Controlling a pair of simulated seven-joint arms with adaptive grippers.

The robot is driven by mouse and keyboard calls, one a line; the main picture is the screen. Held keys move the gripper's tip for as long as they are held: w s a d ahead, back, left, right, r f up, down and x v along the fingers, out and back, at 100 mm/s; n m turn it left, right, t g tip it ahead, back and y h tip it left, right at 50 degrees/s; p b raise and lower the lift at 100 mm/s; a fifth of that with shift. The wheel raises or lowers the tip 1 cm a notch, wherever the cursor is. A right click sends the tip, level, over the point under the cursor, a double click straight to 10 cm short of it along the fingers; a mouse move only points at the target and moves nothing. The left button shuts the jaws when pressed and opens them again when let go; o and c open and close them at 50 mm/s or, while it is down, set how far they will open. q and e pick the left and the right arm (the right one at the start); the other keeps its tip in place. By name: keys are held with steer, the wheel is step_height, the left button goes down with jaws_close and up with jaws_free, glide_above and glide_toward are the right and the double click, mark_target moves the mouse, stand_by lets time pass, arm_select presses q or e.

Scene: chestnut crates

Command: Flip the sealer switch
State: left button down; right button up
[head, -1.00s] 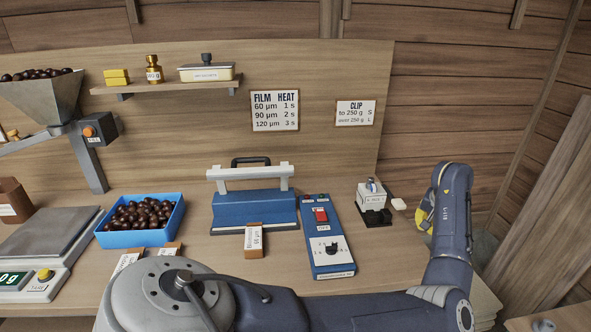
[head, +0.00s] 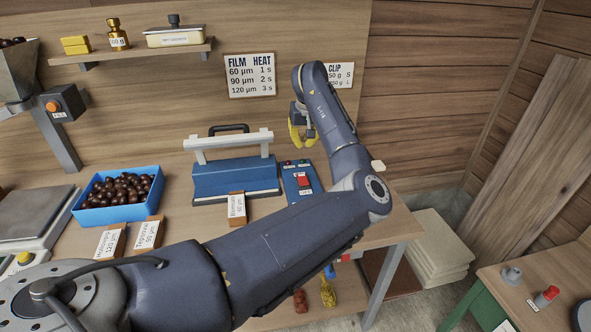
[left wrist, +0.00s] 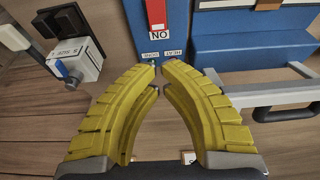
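The sealer's blue control box (head: 289,181) stands on the bench, partly hidden behind my left arm. Its red switch (head: 304,181) shows in the head view, and at the top of the left wrist view (left wrist: 157,12) beside an upside-down "ON" label. The blue sealer (head: 235,178) with its pale bar stands left of the box; it also shows in the left wrist view (left wrist: 235,57). My left gripper (head: 298,142) hangs above the box. Its yellow fingertips (left wrist: 157,66) come together with nothing visible between them, apart from the switch. My right gripper is out of view.
A small brown block (head: 237,207) stands before the sealer, left of my forearm. A blue crate of chestnuts (head: 88,216) is further left. A white clip device (left wrist: 88,66) shows in the left wrist view. A side table (head: 505,290) is at right.

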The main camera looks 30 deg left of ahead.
arm_select(q)
steer(key=shift+f, duration=0.1)
glide_toward(303, 180)
steer(key=w+a+f, duration=0.4)
steer(key=f, duration=0.1)
steer(key=shift+w+a+f, duration=0.1)
steer(key=shift+w+a, duration=0.1)
steer(key=shift+a, duration=0.05)
steer(key=shift+f, duration=0.95)
steer(key=shift+f, duration=0.1)
steer(key=shift+w+a+f+g+h, duration=0.15)
steer(key=shift+f+g+h, duration=0.35)
steer(key=shift+f, duration=0.1)
steer(key=shift+r, duration=0.15)
steer(key=shift+r, duration=0.7)
